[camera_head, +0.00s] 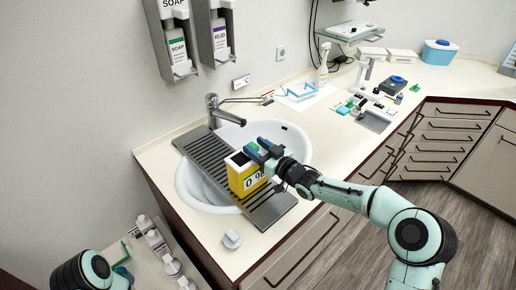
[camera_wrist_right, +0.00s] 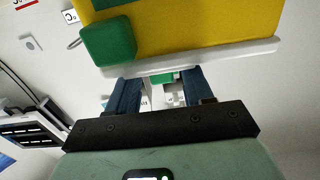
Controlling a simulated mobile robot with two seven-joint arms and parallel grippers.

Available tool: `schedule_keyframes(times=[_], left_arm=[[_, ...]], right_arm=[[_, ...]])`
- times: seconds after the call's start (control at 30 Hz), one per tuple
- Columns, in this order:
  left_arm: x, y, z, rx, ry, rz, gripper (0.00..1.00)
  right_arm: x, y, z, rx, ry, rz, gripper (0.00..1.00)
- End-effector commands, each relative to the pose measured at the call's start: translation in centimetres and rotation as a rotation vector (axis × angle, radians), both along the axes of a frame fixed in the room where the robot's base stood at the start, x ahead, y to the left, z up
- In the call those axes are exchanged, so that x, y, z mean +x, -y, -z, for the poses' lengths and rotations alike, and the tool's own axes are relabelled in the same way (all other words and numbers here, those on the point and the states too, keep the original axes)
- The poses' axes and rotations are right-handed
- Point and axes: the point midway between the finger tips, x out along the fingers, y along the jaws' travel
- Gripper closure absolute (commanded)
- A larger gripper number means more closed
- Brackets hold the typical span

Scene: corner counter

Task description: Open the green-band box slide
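A yellow box (camera_head: 236,180) with a white rim and dark printed digits stands upright on the ribbed grey drainboard over the sink. In the right wrist view the yellow box (camera_wrist_right: 215,22) shows a green band, a green block (camera_wrist_right: 108,41) at its corner and a pale rim. My right gripper (camera_head: 258,148) is at the top of the box. In the wrist view its two blue fingers (camera_wrist_right: 157,84) stand apart, just under the pale rim, with a small green part between them. I cannot tell whether they touch it. My left arm shows at the lower left; its gripper is not visible.
The grey drainboard (camera_head: 213,163) spans the white sink (camera_head: 298,150), with a tap (camera_head: 213,108) behind it. A small white item (camera_head: 232,239) lies on the front counter. Dispensers hang on the wall. A spray bottle (camera_head: 322,68) and several devices stand farther right.

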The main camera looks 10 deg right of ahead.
Motion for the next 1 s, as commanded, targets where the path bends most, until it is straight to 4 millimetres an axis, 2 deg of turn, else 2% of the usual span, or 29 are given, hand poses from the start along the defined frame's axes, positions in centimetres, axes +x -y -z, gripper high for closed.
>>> schedule_keyframes(times=[0.13, 0.23, 0.5, 0.7, 1.0], left_arm=[[-0.3, 0.0, 0.3, 0.0, -0.003, 0.0, 0.0], [-0.8, 0.0, 0.9, 0.0, -0.009, 0.0, 0.0], [-2.1, 0.0, 2.6, 0.0, -0.024, -0.001, 0.0], [-2.5, 0.0, 3.1, 0.0, -0.028, 0.0, 0.0], [-2.6, 0.0, 3.3, 0.0, -0.029, 0.0, 0.0]], right_arm=[[-0.6, 0.4, 0.0, 0.001, 0.001, 0.001, 0.49], [-1.8, 1.3, 0.2, -0.003, -0.001, 0.003, 0.49], [-6.8, 4.7, 0.3, -0.005, -0.002, 0.004, 0.49], [-9.7, 6.7, 0.1, -0.003, -0.001, 0.002, 0.49], [-11.1, 7.6, 0.1, 0.0, -0.002, 0.0, 0.49]])
